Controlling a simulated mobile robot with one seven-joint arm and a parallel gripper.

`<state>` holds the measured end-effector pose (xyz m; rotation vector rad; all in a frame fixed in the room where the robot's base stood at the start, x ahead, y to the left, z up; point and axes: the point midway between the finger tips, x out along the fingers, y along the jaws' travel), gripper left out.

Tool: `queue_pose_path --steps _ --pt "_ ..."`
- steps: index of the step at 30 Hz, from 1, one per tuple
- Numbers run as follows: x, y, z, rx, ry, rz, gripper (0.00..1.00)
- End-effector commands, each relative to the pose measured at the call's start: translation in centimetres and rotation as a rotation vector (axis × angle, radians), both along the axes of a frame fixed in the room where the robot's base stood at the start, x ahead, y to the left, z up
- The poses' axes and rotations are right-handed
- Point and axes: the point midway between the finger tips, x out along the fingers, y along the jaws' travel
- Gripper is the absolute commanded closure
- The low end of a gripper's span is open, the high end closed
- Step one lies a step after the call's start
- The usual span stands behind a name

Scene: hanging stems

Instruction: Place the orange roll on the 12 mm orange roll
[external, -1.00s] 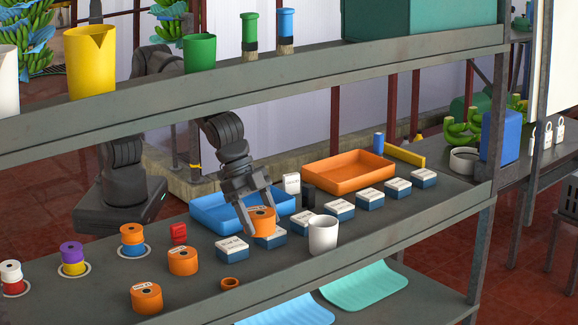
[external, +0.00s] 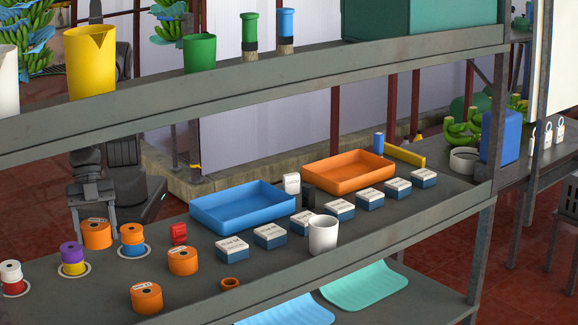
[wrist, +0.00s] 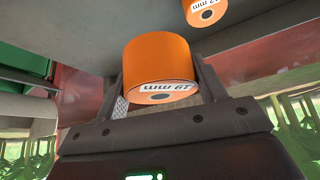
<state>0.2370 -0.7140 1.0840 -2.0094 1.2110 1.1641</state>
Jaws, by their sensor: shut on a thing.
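My gripper (external: 94,212) is shut on an orange roll (external: 97,235) at the left of the shelf in the external view. In the wrist view the roll (wrist: 158,65) sits between both fingers; its upside-down label seems to read 19 mm. Another labelled orange roll (wrist: 205,10) is at the wrist view's top right, apart from the held one; its partly cut label seems to read 12 mm. In the external view two labelled orange rolls, (external: 183,262) and (external: 146,299), stand on the shelf to the right of my gripper. I cannot tell which is the 12 mm one.
Spool stacks stand near the held roll: orange on blue (external: 132,236), purple on yellow (external: 73,254), white on red (external: 11,275). A red block (external: 179,233), orange ring (external: 230,284), blue tray (external: 205,218) and white cup (external: 323,236) lie to the right. The upper shelf (external: 270,75) is overhead.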

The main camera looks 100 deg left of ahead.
Motion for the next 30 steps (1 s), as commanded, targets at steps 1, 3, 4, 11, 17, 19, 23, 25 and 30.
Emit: queue_pose_path --steps 1,3,4,11,17,19,23,25,30 --pt "1.2 0.0 -0.7 0.002 0.000 0.005 0.66" --pt "2.9 -0.2 -1.7 0.002 0.001 0.006 0.66" --pt "3.6 -0.2 -2.1 0.002 0.001 0.006 0.66" --pt "8.5 -0.8 -5.0 0.000 0.001 0.005 0.66" --pt "10.5 -1.0 -6.2 -0.001 0.000 0.003 0.66" --pt "10.6 -1.0 -6.5 -0.001 0.000 0.002 0.66" --pt "10.5 -1.0 -8.0 0.002 0.001 0.001 0.66" --pt "10.5 -1.0 -9.1 0.002 0.000 0.000 0.66" --pt "10.5 -1.0 -10.3 -0.001 0.000 0.002 0.66"
